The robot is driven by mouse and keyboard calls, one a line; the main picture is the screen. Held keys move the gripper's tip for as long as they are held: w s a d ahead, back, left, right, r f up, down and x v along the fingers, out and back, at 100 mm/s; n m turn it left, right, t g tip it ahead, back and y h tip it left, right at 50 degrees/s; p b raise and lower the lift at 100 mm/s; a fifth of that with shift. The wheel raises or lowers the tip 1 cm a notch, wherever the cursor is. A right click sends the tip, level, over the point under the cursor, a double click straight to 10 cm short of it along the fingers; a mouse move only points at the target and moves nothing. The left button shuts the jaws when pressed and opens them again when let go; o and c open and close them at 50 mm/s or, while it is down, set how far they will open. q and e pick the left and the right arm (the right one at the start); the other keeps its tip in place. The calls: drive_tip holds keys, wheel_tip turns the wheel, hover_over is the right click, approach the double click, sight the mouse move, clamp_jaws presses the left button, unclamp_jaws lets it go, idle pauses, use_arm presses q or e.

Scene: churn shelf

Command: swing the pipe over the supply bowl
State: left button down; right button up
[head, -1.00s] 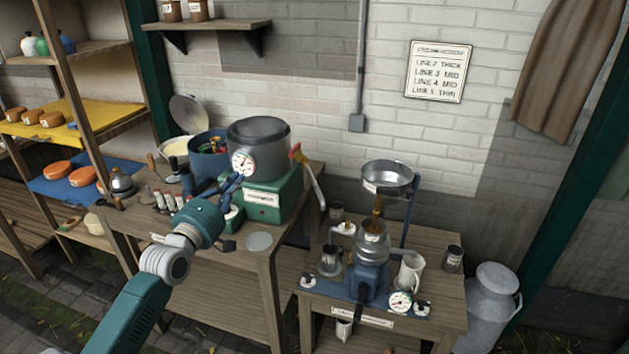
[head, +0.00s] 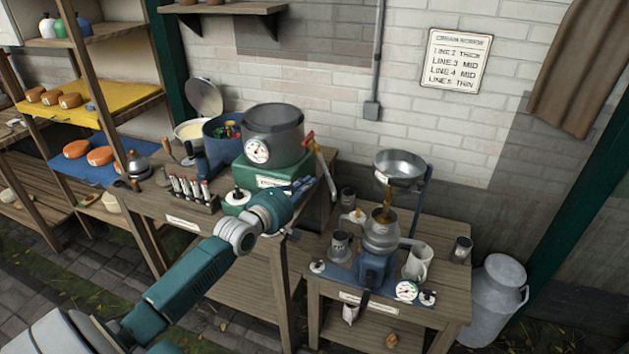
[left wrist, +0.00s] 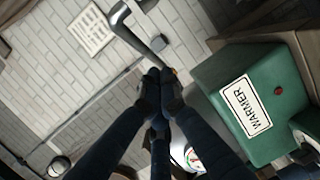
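The pipe (head: 325,172) is a pale bent tube with a red handle, hanging at the right side of the warmer (head: 262,176) and the grey pot. The supply bowl (head: 400,171) is a shallow metal bowl on a blue stand, to the right of the pipe and apart from it. My left gripper (head: 304,186) is in front of the warmer, just left of the pipe. In the left wrist view its fingertips (left wrist: 161,80) are together, and the pipe (left wrist: 139,32) shows just beyond them. I see no grip on the pipe. My right gripper is out of view.
The grey pot (head: 272,134) with a gauge stands on the warmer. A rack of small vials (head: 190,190) and a blue tub (head: 222,143) are to its left. The separator (head: 380,235), cups and a gauge crowd the lower table. A milk can (head: 497,295) stands at right.

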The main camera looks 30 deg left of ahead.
sight(326, 174)
use_arm(q)
drive_tip(key=shift+w+d+f, duration=0.1)
drive_tip(key=shift+w+d, duration=0.7)
drive_tip(key=shift+d, duration=0.05)
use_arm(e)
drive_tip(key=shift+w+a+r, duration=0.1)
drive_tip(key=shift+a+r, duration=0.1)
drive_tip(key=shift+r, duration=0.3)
use_arm(q)
drive_tip(key=shift+d+p, duration=0.15)
drive_tip(key=shift+p, duration=0.15)
